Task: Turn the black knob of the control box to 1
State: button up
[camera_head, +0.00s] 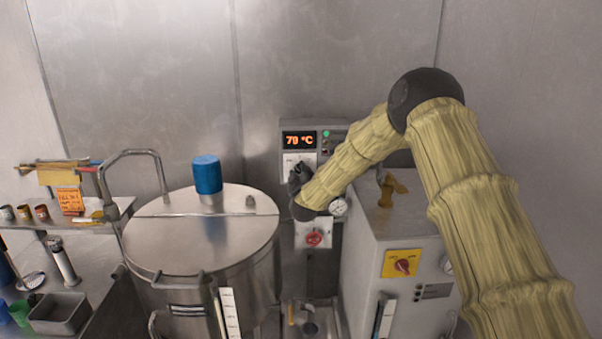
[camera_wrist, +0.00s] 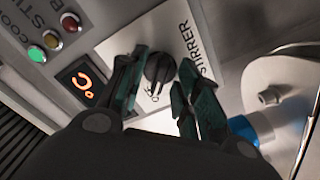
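The control box (camera_head: 328,133) is on the back wall, with a lit orange "70 °C" display (camera_head: 299,140). In the wrist view its white "STIRRER" plate (camera_wrist: 190,28) carries the black knob (camera_wrist: 159,68). My gripper (camera_wrist: 155,85) is open, with its two fingers on either side of the knob and a gap visible at least on the right. I cannot tell whether the left finger touches it. The number the knob points to is not readable. In the head view my gripper (camera_head: 298,175) is at the white plate, and the arm hides much of the box.
A steel vessel (camera_head: 165,235) with a blue cap (camera_head: 207,175) stands left of the gripper. A red knob (camera_head: 314,238) on a white plate is below. A grey cabinet (camera_head: 365,262) with a red switch on yellow (camera_head: 401,264) stands right. Green, red and yellow buttons (camera_wrist: 52,40) are beside the plate.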

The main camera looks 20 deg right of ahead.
grip_shut()
jog(key=shift+f+b, duration=0.2)
jog(key=shift+b, duration=0.35)
jog(key=m+b, duration=0.8)
jog(key=b, duration=0.2)
jog(key=shift+r+b, duration=0.1)
jog(key=shift+b, duration=0.3)
jog(key=shift+m, duration=0.5)
jog(key=shift+r, duration=0.1)
